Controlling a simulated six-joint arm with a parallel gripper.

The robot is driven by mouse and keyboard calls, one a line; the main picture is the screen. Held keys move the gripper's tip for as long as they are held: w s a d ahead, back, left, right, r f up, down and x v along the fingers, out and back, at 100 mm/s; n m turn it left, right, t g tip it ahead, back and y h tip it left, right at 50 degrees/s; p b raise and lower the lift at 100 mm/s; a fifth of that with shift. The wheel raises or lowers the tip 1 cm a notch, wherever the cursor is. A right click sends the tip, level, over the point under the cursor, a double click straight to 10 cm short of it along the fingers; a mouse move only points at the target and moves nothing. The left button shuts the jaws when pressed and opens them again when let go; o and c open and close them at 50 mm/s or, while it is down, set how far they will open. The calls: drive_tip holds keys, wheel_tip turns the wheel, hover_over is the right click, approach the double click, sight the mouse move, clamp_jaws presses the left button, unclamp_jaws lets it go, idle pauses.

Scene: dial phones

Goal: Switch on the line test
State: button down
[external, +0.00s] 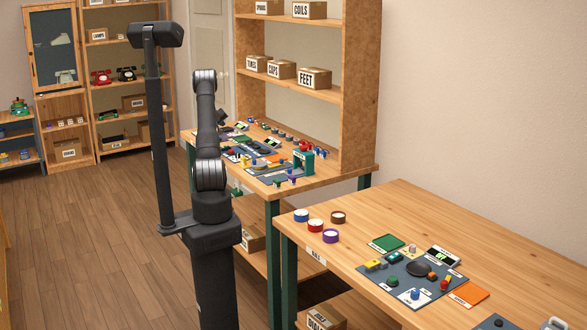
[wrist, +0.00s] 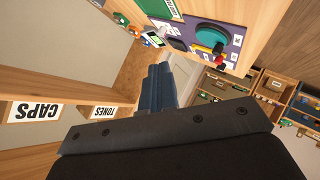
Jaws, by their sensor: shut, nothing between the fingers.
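My gripper (wrist: 168,72) is shut and empty in the wrist view, its dark fingers together in front of a workbench. Beyond the fingertips lies a purple-grey panel (wrist: 236,41) with a teal round piece (wrist: 212,35) and a red knob (wrist: 220,48) near its edge. A small device with a lit screen (wrist: 153,39) lies beside it. In the external view the back workbench (external: 340,176) holds several small panels and parts, partly behind my arm. No line test switch can be made out; labels are too small to read.
The near bench (external: 510,225) carries a grey panel (external: 405,262) with a dark disc (external: 419,268), and coloured round containers (external: 316,225). A wooden shelf (external: 361,80) with labelled boxes rises behind the back bench. The floor (external: 90,230) at left is clear.

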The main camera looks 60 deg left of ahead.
sight(225, 147)
drive_tip(key=shift+s+d+h, duration=0.75)
drive_tip(key=shift+s+h, duration=0.05)
drive_tip(key=shift+f, duration=0.1)
drive_tip(key=shift+w+f, duration=0.3)
drive_tip(key=shift+f, duration=1.1)
drive_tip(key=shift+w+f, duration=0.3)
drive_tip(key=shift+f, duration=1.15)
drive_tip(key=shift+w+f, duration=0.3)
drive_tip(key=shift+f, duration=1.1)
drive_tip(key=shift+f, duration=0.45)
drive_tip(key=shift+w+f, duration=0.15)
drive_tip(key=shift+f, duration=0.2)
drive_tip(key=shift+s+r, duration=0.2)
drive_tip(key=shift+r, duration=0.6)
